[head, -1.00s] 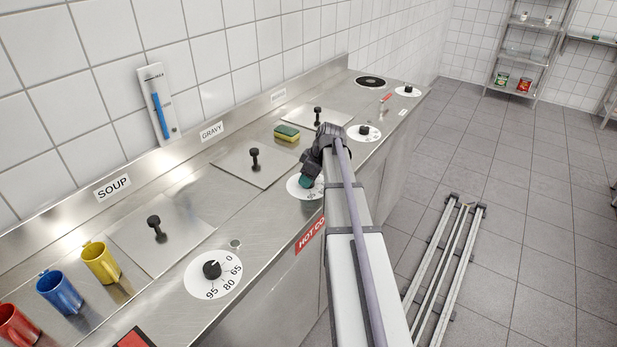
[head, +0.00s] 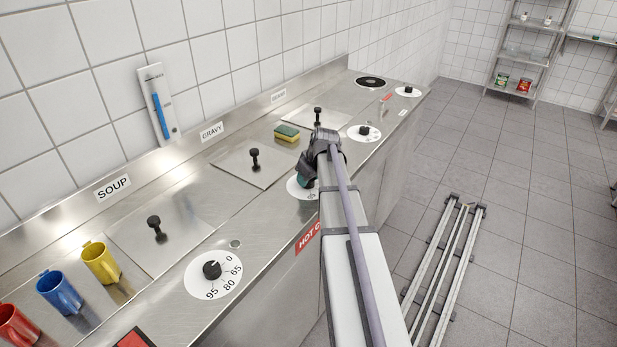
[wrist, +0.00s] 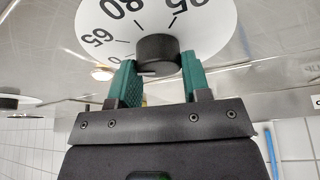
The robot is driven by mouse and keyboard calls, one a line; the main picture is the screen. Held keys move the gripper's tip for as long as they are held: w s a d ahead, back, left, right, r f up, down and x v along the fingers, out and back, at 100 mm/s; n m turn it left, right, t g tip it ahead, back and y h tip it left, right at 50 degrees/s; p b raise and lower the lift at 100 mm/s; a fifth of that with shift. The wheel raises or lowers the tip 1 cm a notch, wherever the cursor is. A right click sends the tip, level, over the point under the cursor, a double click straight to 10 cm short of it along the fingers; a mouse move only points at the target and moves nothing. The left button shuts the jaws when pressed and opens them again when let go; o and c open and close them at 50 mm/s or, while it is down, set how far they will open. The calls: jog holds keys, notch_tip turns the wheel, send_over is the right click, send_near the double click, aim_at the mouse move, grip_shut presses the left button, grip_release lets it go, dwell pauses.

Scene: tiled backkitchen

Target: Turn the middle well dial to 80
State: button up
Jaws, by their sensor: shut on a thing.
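The middle well dial is a white disc with a dark round knob, on the counter front below the GRAVY sign. In the head view its disc (head: 296,190) is partly covered by my gripper (head: 305,181). In the wrist view the disc (wrist: 215,30) shows 65, 80 and 95, upside down. My gripper (wrist: 160,78) has its two teal fingers on either side of the knob (wrist: 158,50), shut on it. A small light mark shows on the knob's near edge, but I cannot tell which number the knob points to.
The soup dial (head: 213,270) is nearer and another dial (head: 364,133) is farther along the counter. Lids with black knobs, a sponge (head: 288,132) and mugs (head: 100,263) stand on the counter. The floor to the right is mostly open around metal rails (head: 447,270).

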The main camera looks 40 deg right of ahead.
jog(key=m+h, duration=0.1)
jog(key=m, duration=0.2)
jog(key=m+h, duration=0.1)
jog(key=m, duration=0.2)
jog(key=shift+h, duration=0.3)
jog(key=m+g+h, duration=0.1)
jog(key=m, duration=0.2)
jog(key=m+g, duration=0.1)
jog(key=m, duration=0.2)
jog(key=shift+m+h, duration=0.3)
jog(key=shift+h, duration=0.1)
jog(key=o, duration=0.9)
jog(key=p+v, duration=1)
jog(key=v, duration=0.1)
jog(key=shift+w, duration=0.1)
